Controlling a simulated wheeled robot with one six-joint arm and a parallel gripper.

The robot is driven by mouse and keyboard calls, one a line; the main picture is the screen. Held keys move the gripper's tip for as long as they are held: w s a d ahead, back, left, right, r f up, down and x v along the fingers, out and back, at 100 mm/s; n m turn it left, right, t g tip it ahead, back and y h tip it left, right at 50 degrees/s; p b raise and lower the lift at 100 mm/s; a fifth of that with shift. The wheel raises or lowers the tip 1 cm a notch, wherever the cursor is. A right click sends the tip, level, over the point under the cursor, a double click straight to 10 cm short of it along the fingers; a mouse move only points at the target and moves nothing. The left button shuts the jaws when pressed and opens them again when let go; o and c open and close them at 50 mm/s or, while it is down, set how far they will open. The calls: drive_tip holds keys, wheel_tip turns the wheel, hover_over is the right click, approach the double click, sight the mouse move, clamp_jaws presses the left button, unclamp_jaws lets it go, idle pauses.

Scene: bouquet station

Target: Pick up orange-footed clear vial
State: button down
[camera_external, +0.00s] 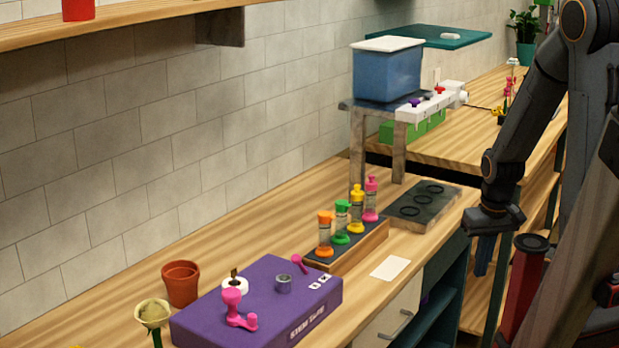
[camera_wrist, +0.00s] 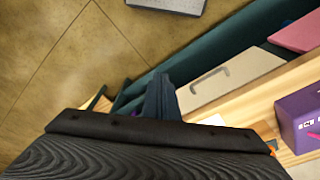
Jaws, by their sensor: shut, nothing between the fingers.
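The orange-footed clear vial (camera_external: 324,236) has an orange cap and stands upright at the near left end of a row of vials in a wooden rack (camera_external: 347,252). Beside it in the row stand a green vial (camera_external: 342,222), a yellow vial (camera_external: 357,210) and a pink vial (camera_external: 371,200). My gripper (camera_external: 483,262) is shut and empty. It points down in front of the counter edge, well to the right of the rack. In the wrist view, my gripper's fingers (camera_wrist: 160,98) hang beside the counter front; the vial cannot be made out there.
A purple box (camera_external: 258,300) with pink and metal parts lies left of the rack. A dark tray (camera_external: 424,203) with rings and a stand with a blue tank (camera_external: 387,72) are behind. A white card (camera_external: 390,268) lies flat in front of the rack. A red cylinder (camera_external: 527,280) is near my arm.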

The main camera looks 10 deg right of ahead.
idle(0.4)
drive_tip(key=c, duration=1.4)
unclamp_jaws()
wheel_tip(320, 180, up, 18)
drive_tip(key=r, duration=0.1)
drive_tip(key=m+g+y, duration=0.3)
drive_tip(key=m+y, duration=0.1)
drive_tip(key=m, duration=1.1)
hover_over(320, 247)
drive_tip(key=w+d, duration=0.1)
drive_tip(key=d, duration=0.2)
wheel_tip(320, 247, down, 11)
drive_tip(key=shift+w+d+p+x, duration=0.15)
drive_tip(key=shift+p+x, duration=0.4)
drive_tip(key=shift+x, duration=1)
drive_tip(key=shift+w+d+p+x, duration=0.15)
drive_tip(key=shift+p+x, duration=0.35)
drive_tip(key=shift+x, duration=1.1)
